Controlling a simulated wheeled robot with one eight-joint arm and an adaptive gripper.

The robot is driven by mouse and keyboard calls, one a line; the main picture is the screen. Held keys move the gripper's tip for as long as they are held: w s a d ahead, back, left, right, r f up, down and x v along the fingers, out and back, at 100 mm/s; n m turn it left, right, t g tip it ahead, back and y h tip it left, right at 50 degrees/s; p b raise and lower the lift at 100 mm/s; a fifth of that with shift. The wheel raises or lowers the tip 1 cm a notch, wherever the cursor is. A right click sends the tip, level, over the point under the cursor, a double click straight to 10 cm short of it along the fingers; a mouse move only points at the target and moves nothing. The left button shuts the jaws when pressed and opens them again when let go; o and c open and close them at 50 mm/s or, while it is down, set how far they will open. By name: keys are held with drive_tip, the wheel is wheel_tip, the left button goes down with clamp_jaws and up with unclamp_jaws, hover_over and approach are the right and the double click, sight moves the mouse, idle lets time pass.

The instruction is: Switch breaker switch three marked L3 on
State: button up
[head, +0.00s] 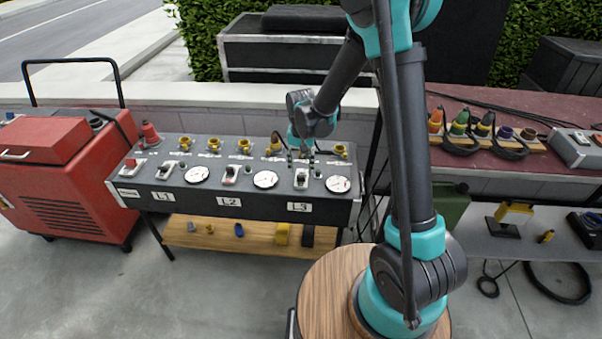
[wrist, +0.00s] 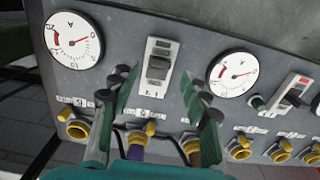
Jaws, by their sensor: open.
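The L3 breaker switch (head: 301,178) is a pale plate with a dark lever on the sloping grey panel (head: 140,170), above the L3 label (head: 303,207). In the wrist view the same switch (wrist: 158,66) stands between two round gauges. I cannot tell which way its lever is set. My gripper (head: 303,157) is just above and behind this switch. In the wrist view my gripper (wrist: 157,80) has its two dark green fingers apart, one on each side of the switch's lower end, with nothing between them. Contact with the panel cannot be made out.
The L2 switch (head: 230,174) and L1 switch (head: 165,170) lie to the left, with gauges (head: 265,179) between. Yellow sockets (head: 244,146) line the panel's far side, two with plugs beneath my fingers. A red cabinet (head: 60,180) stands left; a cable table (head: 560,110) stands right.

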drive_tip(key=shift+f, duration=1.7)
drive_tip(key=shift+c, duration=0.3)
clamp_jaws()
drive_tip(key=shift+w+r+g, duration=0.1)
drive_tip(key=shift+w+g, duration=0.4)
drive_tip(key=shift+g, duration=0.55)
drive_tip(key=shift+w+g, duration=0.45)
drive_tip(key=shift+g, duration=0.6)
drive_tip(key=shift+o, duration=0.3)
unclamp_jaws()
drive_tip(key=v, duration=1.2)
